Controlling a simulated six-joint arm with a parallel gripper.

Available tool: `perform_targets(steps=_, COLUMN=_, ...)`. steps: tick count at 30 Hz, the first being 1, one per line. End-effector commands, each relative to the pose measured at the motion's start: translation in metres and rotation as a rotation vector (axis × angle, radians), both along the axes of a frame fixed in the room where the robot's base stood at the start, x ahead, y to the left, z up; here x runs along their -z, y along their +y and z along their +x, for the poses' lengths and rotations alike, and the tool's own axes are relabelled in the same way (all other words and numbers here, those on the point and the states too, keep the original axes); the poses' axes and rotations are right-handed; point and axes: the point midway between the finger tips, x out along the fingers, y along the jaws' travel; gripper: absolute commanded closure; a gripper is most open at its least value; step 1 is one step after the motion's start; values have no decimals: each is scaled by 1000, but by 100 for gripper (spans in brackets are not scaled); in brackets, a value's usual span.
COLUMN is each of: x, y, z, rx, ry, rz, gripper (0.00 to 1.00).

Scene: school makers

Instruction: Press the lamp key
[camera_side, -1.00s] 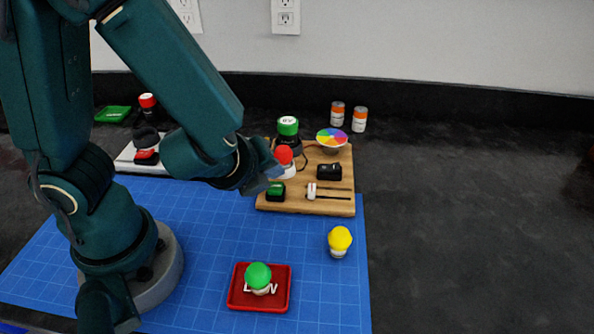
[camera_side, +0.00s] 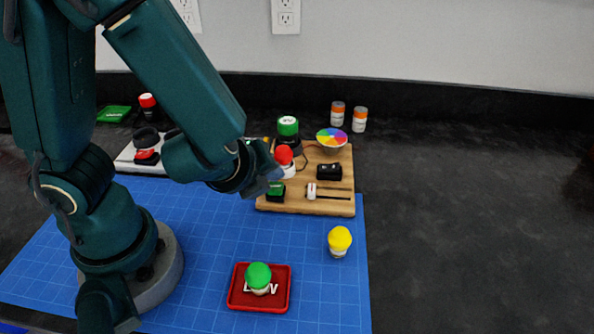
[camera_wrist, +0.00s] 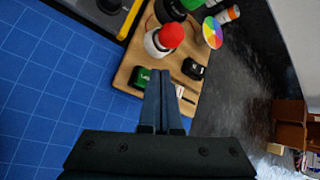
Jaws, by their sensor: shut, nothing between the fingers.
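The green key (camera_side: 276,191), which I take to be the lamp key, sits at the front left corner of the wooden board (camera_side: 340,207). In the wrist view this key (camera_wrist: 139,77) shows part of a white label, too small to read in full. My gripper (camera_side: 270,176) is just above and beside the key in the side view. In the wrist view my shut, empty fingers (camera_wrist: 157,73) point at the board just right of the key and partly cover it. I cannot tell if they touch it. A red-topped lamp (camera_side: 285,160) stands behind the key on the board.
The board also holds a black box (camera_side: 329,172), a white slider (camera_side: 311,191), a green-topped part (camera_side: 288,126) and a colour wheel (camera_side: 332,138).

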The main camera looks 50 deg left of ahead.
Motion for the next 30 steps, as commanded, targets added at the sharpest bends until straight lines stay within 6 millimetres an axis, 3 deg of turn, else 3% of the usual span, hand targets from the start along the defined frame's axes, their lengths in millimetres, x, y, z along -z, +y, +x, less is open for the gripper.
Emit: perform_targets(steps=30, x=10, y=0, z=0, rx=0, ry=1, rz=2, gripper=100)
